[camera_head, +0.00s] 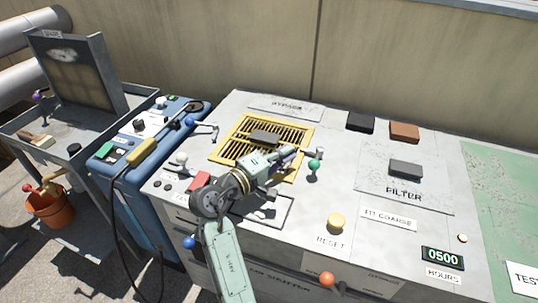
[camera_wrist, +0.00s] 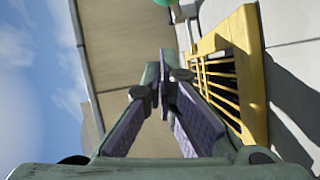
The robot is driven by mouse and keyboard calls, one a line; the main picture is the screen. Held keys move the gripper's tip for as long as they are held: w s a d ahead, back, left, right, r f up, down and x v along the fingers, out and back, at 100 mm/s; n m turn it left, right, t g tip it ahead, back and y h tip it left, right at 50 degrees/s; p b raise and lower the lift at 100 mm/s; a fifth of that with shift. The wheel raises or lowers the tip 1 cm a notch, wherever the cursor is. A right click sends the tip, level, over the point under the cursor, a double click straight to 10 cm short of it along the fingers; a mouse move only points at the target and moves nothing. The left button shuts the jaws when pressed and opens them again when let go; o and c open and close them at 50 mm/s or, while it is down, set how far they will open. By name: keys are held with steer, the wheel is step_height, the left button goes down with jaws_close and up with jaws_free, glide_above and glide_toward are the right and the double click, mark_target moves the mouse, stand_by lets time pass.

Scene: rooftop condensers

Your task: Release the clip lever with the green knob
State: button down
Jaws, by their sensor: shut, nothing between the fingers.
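The green knob (camera_head: 314,164) is a small ball at the right edge of the yellow grille frame, with a short metal piece (camera_head: 319,152) just behind it. In the wrist view the green knob (camera_wrist: 162,2) is cut off by the top edge, above my fingertips. My gripper (camera_head: 291,152) is shut and empty, its purple-padded fingers just left of the knob and apart from it. The fingertips (camera_wrist: 166,68) meet in the wrist view, beside the yellow frame. The lever's full shape and pivot are too small to make out.
A lever with a blue knob (camera_head: 190,122) and a white knob (camera_head: 181,158) stand left.

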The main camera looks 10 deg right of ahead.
steer(key=shift+s+d+f, duration=0.15)
steer(key=shift+s+d, duration=0.35)
steer(key=shift+s, duration=0.05)
steer(key=shift+s+d+f, duration=0.15)
steer(key=shift+s+d, duration=0.3)
steer(key=shift+s, duration=0.1)
steer(key=shift+s+d+n+t+y+p, duration=0.1)
steer(key=shift+s+n+t+y+p, duration=0.2)
steer(key=shift+t+p, duration=0.1)
